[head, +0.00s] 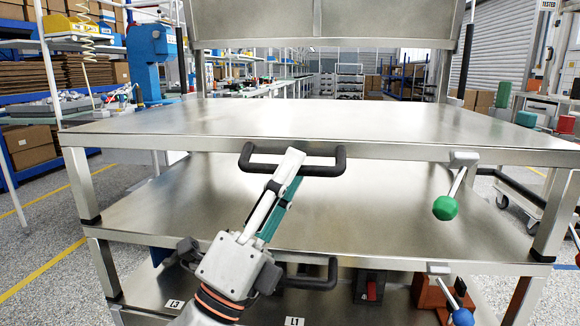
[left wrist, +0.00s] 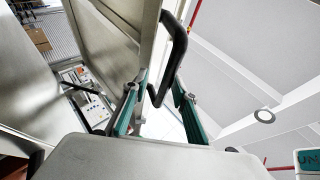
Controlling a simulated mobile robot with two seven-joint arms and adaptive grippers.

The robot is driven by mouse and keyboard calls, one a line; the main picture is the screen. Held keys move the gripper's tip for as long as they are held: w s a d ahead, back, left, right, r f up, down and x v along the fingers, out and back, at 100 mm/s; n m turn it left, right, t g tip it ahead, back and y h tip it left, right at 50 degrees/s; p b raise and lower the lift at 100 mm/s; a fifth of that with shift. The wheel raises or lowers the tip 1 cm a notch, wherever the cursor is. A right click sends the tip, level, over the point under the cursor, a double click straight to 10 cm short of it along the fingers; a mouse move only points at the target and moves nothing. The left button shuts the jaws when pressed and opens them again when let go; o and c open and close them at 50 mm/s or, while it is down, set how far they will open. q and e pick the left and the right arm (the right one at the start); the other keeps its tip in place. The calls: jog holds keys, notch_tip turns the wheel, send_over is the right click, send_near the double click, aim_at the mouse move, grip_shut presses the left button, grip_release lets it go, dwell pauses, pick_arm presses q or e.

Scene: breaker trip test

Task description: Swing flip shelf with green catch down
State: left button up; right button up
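The flip shelf with the green catch (head: 300,120) is the upper steel shelf and lies about level. Its black handle (head: 262,163) sticks out from the front edge. The green catch ball (head: 445,208) hangs on a short lever at the right of that edge. My left gripper (head: 291,168) reaches up to the handle's right part, its fingers overlapping it in the head view. In the left wrist view the fingers (left wrist: 160,92) are spread apart, with the black handle (left wrist: 177,55) running down between their tips; I cannot tell whether they touch it. My right gripper is not in view.
A lower steel shelf (head: 205,200) has its own black handle (head: 318,283) and a blue catch ball (head: 462,317). A red and black block (head: 370,286) and an orange-brown box (head: 428,300) sit beneath it. A blue machine (head: 153,55) stands at the back left.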

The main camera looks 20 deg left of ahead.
aim_at(262, 167)
pick_arm(q)
jog(key=shift+h, duration=0.3)
notch_tip(262, 167, up, 10)
dwell(0.5)
jog(key=shift+s+a+f, duration=0.25)
jog(key=shift+s+f, duration=0.05)
jog(key=shift+f, duration=0.4)
jog(key=shift+s+a+f, duration=0.2)
jog(key=shift+s+f, duration=0.1)
jog(key=shift+f, duration=0.4)
jog(key=shift+s+a+f, duration=0.3)
jog(key=shift+s+f, duration=0.05)
jog(key=shift+f, duration=0.5)
jog(key=shift+s+a+f, duration=0.25)
jog(key=shift+s+f, duration=0.15)
jog(key=shift+f, duration=0.5)
jog(key=shift+s+a+f, duration=0.3)
jog(key=shift+s+f, duration=0.05)
jog(key=shift+f, duration=0.5)
jog(key=shift+r, duration=0.15)
